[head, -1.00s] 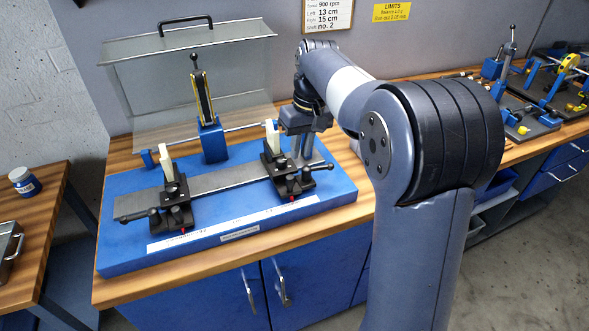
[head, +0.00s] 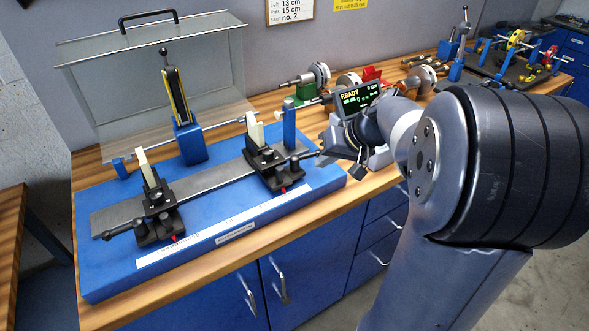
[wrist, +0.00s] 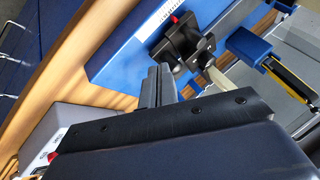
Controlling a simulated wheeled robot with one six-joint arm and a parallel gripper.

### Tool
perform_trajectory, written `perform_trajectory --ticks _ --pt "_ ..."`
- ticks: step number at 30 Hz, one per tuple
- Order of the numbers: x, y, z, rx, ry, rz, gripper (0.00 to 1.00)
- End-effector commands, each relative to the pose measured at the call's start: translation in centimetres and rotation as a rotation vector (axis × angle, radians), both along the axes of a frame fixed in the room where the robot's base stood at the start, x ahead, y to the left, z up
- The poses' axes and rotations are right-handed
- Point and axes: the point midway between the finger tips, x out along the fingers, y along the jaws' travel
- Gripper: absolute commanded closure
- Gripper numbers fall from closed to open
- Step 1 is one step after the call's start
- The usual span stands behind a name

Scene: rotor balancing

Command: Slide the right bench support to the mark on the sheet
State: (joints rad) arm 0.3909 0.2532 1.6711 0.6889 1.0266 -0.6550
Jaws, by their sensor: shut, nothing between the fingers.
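The right bench support (head: 268,168) is a black carriage with a cream upright pad (head: 254,131), a side lever and a red pointer. It sits on the grey rail of the blue bench (head: 110,270), towards the rail's right end. The left support (head: 155,205) stands near the left end. The pointers stand by a white scale strip (head: 215,232). The sheet (head: 290,10) on the wall reads left 13 cm, right 15 cm.
A raised clear guard (head: 150,80) and a blue post with a yellow-edged arm (head: 178,95) stand behind the rail. A blue end post (head: 289,125) is close to my gripper. A display reading READY (head: 358,100) and rotors stand on the right. Floor in front is clear.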

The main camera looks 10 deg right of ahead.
Motion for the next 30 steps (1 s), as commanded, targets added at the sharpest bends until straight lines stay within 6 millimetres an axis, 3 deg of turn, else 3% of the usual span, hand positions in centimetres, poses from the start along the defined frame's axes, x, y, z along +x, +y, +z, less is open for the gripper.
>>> perform_trajectory --ticks 7,16,30 --pt "2.4 2.4 -4.5 0.002 0.006 0.003 1.0" --pt "2.9 5.7 -4.3 -0.002 0.002 0.002 1.0" --pt "3.0 6.2 -4.4 -0.001 0.002 0.001 1.0"
